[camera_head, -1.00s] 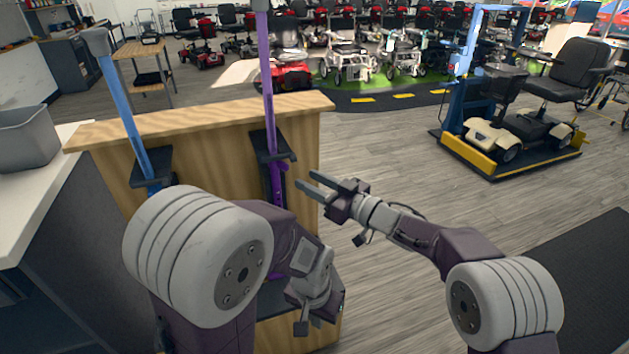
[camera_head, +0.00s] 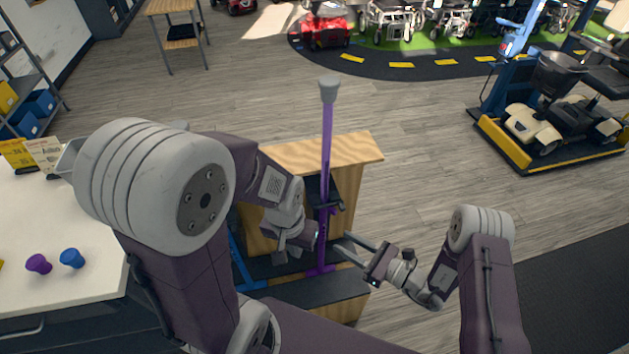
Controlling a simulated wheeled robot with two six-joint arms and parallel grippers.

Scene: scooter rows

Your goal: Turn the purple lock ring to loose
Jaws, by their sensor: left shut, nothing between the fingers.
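A purple pole (camera_head: 326,150) with a grey cap (camera_head: 328,89) stands upright in front of a wooden panel. A dark clamp (camera_head: 330,205) sits on it partway down. The purple lock ring is too small to tell apart from the purple pole, and its setting cannot be read. My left gripper (camera_head: 309,236) is at the left side of the pole below the clamp, shut, with its fingertips partly hidden. My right gripper (camera_head: 343,245) is open and empty, its two fingers pointing at the lower pole from the right; I cannot tell whether they touch it.
The wooden panel (camera_head: 360,151) stands behind the pole. A blue pole (camera_head: 242,268) is mostly hidden by my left arm. A white counter (camera_head: 70,215) at left holds a purple knob (camera_head: 38,264) and a blue knob (camera_head: 71,258).

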